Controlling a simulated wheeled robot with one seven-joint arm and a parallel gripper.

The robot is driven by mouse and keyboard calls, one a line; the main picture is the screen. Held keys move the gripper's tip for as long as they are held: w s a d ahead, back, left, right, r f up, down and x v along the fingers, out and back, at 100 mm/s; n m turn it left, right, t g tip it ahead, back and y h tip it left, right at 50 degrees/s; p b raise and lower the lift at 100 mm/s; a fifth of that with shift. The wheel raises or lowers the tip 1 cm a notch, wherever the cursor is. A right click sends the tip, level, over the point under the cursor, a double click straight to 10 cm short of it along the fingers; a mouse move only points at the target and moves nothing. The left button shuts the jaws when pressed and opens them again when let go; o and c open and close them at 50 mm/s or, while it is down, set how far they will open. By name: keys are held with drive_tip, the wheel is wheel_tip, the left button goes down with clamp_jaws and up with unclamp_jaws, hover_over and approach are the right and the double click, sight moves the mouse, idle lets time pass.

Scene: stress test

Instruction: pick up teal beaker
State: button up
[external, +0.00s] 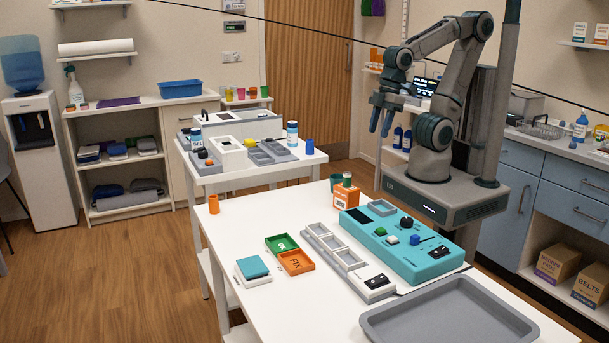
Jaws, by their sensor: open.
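A dark teal cup-like thing (335,182), which looks like the teal beaker, stands at the back of the white table, partly hidden behind an orange and white box (346,198). A small green and brown item (347,179) is right beside it, at the top of the box. My gripper (380,130) is open, fingers pointing down, raised above and to the right of the beaker, well apart from it. Nothing shows between its fingers.
The white table (270,215) bears a teal control panel (402,245), grey compartment trays (335,246), green and orange trays (290,254), an orange cylinder (213,203) and a large grey tray (450,314). A second table (250,178) stands behind. The table's left-middle is mostly clear.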

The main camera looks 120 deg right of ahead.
drive_tip(key=o, duration=0.7)
drive_tip(key=shift+c, duration=0.2)
drive_tip(key=w+d+f+m+g+b, duration=0.25)
drive_tip(key=d+f+m+b, duration=0.25)
drive_tip(key=d+m+b, duration=0.4)
drive_tip(key=w+d+f+m+g+b, duration=0.1)
drive_tip(key=w+d+f+m+b, duration=0.4)
drive_tip(key=m, duration=0.5)
drive_tip(key=shift+t, duration=0.25)
drive_tip(key=f+b, duration=0.1)
drive_tip(key=f, duration=0.3)
drive_tip(key=s+f+b, duration=0.1)
drive_tip(key=f, duration=0.3)
drive_tip(key=f+b, duration=0.1)
drive_tip(key=f, duration=0.4)
drive_tip(key=shift+s+a+b, duration=0.2)
drive_tip(key=shift+s+b, duration=0.05)
drive_tip(key=shift+b, duration=0.1)
